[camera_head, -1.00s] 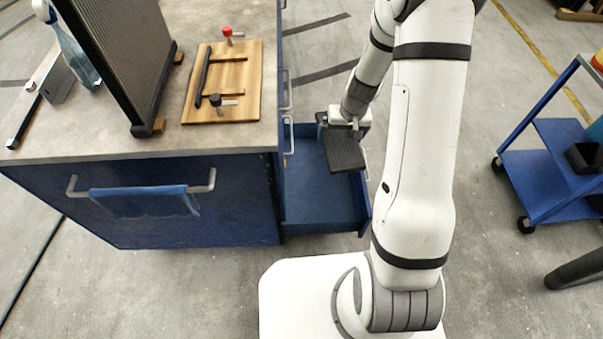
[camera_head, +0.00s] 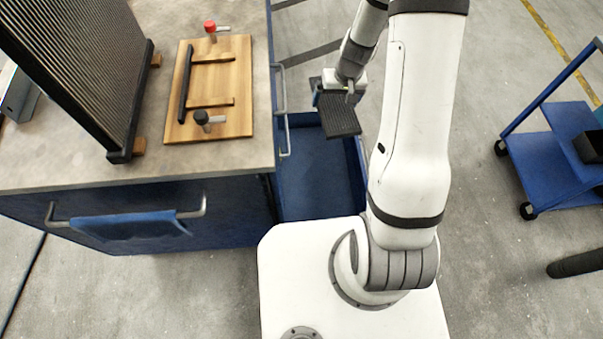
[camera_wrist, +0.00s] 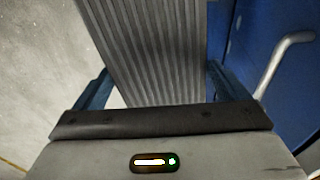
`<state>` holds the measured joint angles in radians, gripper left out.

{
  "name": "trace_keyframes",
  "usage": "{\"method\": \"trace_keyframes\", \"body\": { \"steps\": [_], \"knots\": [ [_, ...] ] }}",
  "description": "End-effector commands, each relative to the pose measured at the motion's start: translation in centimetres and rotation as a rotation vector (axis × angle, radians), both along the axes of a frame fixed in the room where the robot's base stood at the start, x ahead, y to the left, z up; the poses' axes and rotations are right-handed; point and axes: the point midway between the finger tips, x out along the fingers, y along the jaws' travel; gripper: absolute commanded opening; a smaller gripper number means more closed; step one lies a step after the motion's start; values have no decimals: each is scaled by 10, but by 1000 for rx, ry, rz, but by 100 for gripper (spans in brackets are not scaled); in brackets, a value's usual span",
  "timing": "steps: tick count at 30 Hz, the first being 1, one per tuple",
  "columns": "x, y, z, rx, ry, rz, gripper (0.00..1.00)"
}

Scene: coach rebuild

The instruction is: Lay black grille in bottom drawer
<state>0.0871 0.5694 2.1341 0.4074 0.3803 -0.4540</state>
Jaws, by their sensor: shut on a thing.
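The black grille (camera_head: 338,114) is a dark ribbed panel held by my gripper (camera_head: 350,92) above the far part of the open bottom drawer. In the wrist view the grille (camera_wrist: 155,50) fills the middle, its ribs running away from my gripper (camera_wrist: 155,105). The grille appears apart from the drawer floor.
The workbench top (camera_head: 90,172) holds a wooden board (camera_head: 215,75) with black pieces and clamps, and a tall ribbed panel (camera_head: 85,60). Bar handles (camera_head: 284,135) stick out beside the drawer. A blue cart (camera_head: 560,150) stands at right, with clear floor between.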

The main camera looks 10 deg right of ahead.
Motion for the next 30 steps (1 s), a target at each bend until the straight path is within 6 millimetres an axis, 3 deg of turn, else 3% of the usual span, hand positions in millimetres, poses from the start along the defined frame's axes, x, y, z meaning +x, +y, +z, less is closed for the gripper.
{"method": "trace_keyframes", "body": {
  "steps": [5,8,10,30],
  "knots": [
    [1,3,-3,0,0,8,62],
    [3,3,-20,0,1,15,62],
    [7,3,-41,0,1,26,62],
    [55,0,-327,-1,2,186,62]
  ]
}}
